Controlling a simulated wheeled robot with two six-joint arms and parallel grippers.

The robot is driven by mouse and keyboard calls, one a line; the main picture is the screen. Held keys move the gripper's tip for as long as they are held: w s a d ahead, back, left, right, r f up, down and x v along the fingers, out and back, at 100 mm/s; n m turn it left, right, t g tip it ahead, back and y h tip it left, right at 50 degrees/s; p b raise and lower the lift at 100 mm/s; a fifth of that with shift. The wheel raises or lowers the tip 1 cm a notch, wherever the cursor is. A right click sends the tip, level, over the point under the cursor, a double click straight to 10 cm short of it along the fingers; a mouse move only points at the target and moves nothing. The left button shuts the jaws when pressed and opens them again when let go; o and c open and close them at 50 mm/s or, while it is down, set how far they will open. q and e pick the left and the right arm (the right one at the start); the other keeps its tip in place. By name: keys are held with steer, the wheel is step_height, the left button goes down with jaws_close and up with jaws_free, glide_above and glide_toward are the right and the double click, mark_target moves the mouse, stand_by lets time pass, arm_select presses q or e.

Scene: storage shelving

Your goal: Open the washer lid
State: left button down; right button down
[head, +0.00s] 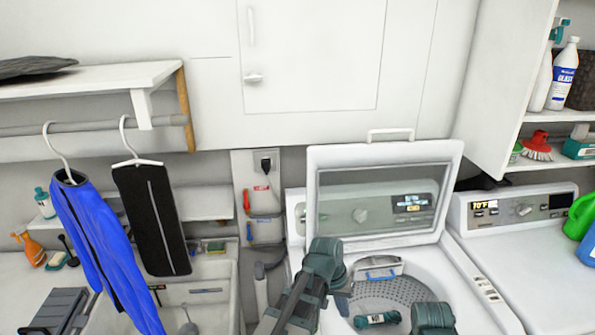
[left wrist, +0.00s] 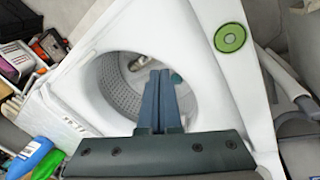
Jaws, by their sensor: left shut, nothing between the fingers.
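The washer (head: 487,290) stands in the middle of the head view with its drum open to view. Its white-framed lid (head: 455,165) is raised and stands upright at the back, with a window in it. My left gripper (head: 342,303) is over the left front part of the drum opening, below the lid and apart from it. In the left wrist view the gripper (left wrist: 158,88) is shut and empty, in front of the drum (left wrist: 110,95). Teal parts of my arms cover some of the drum's near side. My right gripper's fingers cannot be made out.
A second machine (head: 530,250) stands close on the right, with detergent bottles (head: 581,215) at its edge. A shelf with bottles and a red brush (head: 537,146) is above it. On the left hang blue (head: 95,240) and black (head: 152,215) garments over a sink area.

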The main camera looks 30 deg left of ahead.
arm_select(q)
steer(key=w+a+r+n+t+h, duration=0.35)
steer(key=w+a, duration=0.25)
steer(key=w, duration=0.2)
steer(key=w+a+r+n+t+h, duration=0.25)
steer(key=w+a+r, duration=0.25)
steer(key=w+a, duration=0.3)
steer(key=w+a+r+n+t+h, duration=0.1)
steer(key=w+a+r+n+t, duration=0.2)
steer(key=a+r, duration=0.55)
steer(key=w+a+r+n+t+h, duration=0.1)
steer(key=w+a+r+t, duration=0.35)
steer(key=a, duration=0.75)
steer(key=w+d, duration=0.4)
steer(key=d, duration=0.4)
steer(key=shift+d, duration=0.25)
steer(key=shift+s+g, duration=0.1)
steer(key=shift+g, duration=0.15)
